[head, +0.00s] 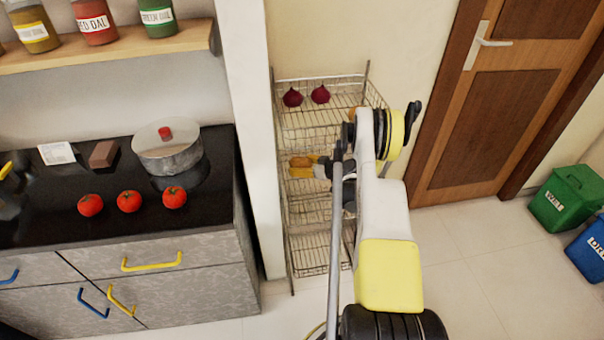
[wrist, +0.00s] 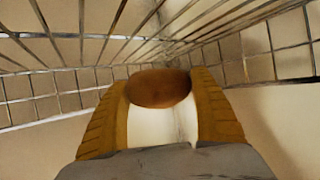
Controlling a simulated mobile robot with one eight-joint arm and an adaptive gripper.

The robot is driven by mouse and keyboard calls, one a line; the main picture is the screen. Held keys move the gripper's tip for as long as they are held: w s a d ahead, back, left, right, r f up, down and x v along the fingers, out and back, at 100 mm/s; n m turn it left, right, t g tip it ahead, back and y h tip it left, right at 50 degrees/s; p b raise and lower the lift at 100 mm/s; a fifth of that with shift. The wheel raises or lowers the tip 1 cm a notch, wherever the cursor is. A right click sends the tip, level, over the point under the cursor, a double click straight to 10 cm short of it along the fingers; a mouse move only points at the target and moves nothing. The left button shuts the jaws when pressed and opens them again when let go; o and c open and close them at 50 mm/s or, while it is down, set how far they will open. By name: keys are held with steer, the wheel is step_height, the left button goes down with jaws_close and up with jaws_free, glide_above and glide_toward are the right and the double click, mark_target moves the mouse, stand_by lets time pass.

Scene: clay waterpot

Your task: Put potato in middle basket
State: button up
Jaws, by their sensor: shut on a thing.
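A brown potato (wrist: 160,88) is held between the two yellow fingers of my gripper (wrist: 160,95) in the wrist view. In the head view my gripper (head: 303,163) is at the wire rack, at the level of the middle basket (head: 305,188). The wrist view shows wire mesh above and around the potato, so my gripper is in or at the front of a basket. The potato at my gripper is hard to make out in the head view. I cannot tell whether it touches the basket floor.
The top basket (head: 330,125) holds two dark red onions (head: 306,96) and sits above my gripper. The bottom basket (head: 315,255) looks empty. A white wall edge (head: 255,150) stands left of the rack, then a counter with three tomatoes (head: 129,201) and a pot (head: 168,150). A door is at right.

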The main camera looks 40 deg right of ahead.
mark_target(312, 180)
steer(key=shift+f+b, duration=0.35)
steer(key=shift+f, duration=0.9)
steer(key=shift+f, duration=0.15)
steer(key=o, duration=1.3)
steer(key=shift+w, duration=0.1)
steer(key=p+v, duration=0.1)
steer(key=v, duration=0.1)
steer(key=p+v, duration=0.1)
steer(key=v, duration=0.3)
steer(key=shift+r+p, duration=0.4)
steer(key=shift+s+r, duration=0.1)
steer(key=shift+s, duration=0.6)
